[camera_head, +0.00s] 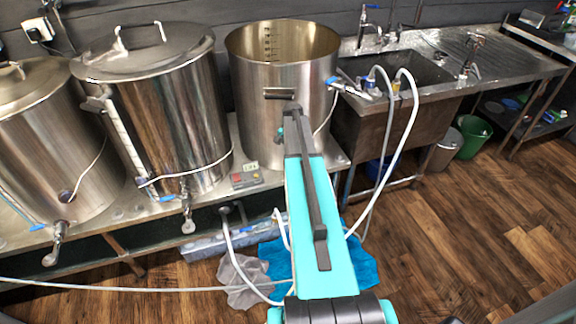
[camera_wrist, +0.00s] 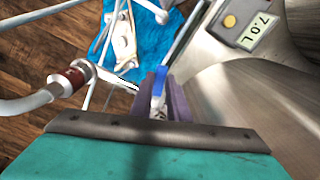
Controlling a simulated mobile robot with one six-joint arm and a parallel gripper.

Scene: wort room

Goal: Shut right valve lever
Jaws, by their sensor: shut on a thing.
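The right kettle (camera_head: 262,105) is an open steel pot at the back centre. In the wrist view a blue valve lever (camera_wrist: 159,84) stands between my gripper's purple fingers (camera_wrist: 160,98), beside a steel kettle wall (camera_wrist: 225,95). My gripper is shut on this lever. The valve body below it is mostly hidden by the fingers and my wrist. In the head view my arm reaches to the front of the right kettle and hides the lever and fingertips.
Two lidded kettles (camera_head: 160,95) stand to the left, with their own valves (camera_head: 187,212). A control box with a display (camera_head: 246,178) sits near the right kettle. White hoses (camera_head: 405,135) hang by the sink (camera_head: 390,100). A blue cloth (camera_head: 368,268) lies on the floor; the wooden floor at right is clear.

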